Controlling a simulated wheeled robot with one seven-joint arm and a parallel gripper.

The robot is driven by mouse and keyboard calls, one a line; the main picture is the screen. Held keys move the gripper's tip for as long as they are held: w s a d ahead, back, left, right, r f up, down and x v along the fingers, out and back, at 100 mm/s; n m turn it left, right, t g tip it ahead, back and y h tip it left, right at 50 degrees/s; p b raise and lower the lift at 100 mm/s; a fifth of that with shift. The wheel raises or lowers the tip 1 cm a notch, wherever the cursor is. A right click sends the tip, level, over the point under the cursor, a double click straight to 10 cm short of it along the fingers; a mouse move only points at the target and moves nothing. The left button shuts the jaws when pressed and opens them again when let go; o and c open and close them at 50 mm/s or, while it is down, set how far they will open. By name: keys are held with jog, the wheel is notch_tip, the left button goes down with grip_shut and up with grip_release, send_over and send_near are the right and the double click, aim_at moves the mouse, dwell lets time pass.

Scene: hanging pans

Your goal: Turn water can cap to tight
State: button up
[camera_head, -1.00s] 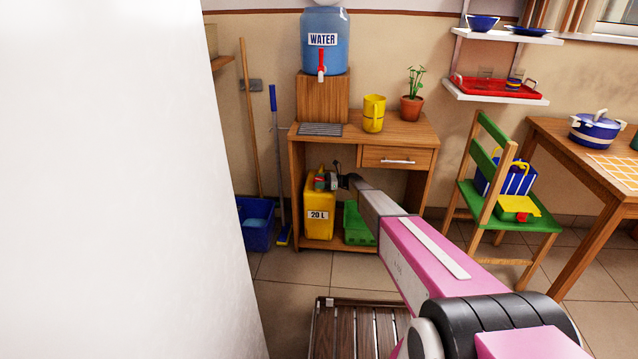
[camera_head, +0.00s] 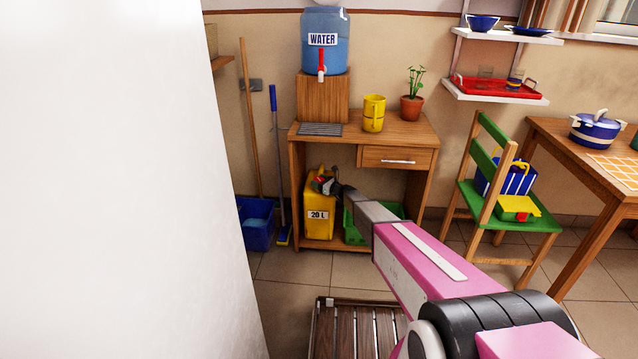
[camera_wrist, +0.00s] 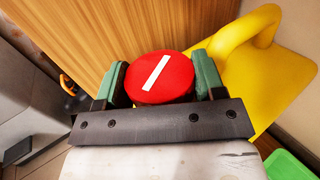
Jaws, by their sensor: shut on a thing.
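The yellow water can (camera_head: 319,200) labelled 20 L stands on the low shelf of the wooden desk. Its yellow handle also shows in the wrist view (camera_wrist: 247,38). The red round cap (camera_wrist: 160,78) with a slanted white stripe sits between the two green fingers of my gripper (camera_wrist: 160,82) in the wrist view. My gripper is shut on the cap, one finger on each side. In the head view my gripper (camera_head: 327,185) reaches the upper part of the can and partly hides the cap.
A green crate (camera_head: 362,236) stands right of the can on the same shelf. The desk (camera_head: 410,128) top is above my gripper. A blue bucket (camera_head: 256,224), a broom and a mop are left of the desk. A slatted wooden rack (camera_head: 358,328) lies in front.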

jog(key=m+t+h, duration=0.5)
jog(key=h, duration=0.1)
jog(key=shift+t+h, duration=0.3)
jog(key=shift+t, duration=0.1)
jog(key=shift+m+t+h, duration=0.3)
jog(key=shift+m+h, duration=0.2)
jog(key=shift+m, duration=0.1)
jog(key=o, duration=0.7)
jog(key=shift+c, duration=0.2)
jog(key=shift+s, duration=0.1)
jog(key=v, duration=1)
jog(key=shift+s+d, duration=0.2)
jog(key=shift+s, duration=0.1)
jog(key=shift+s+r, duration=0.1)
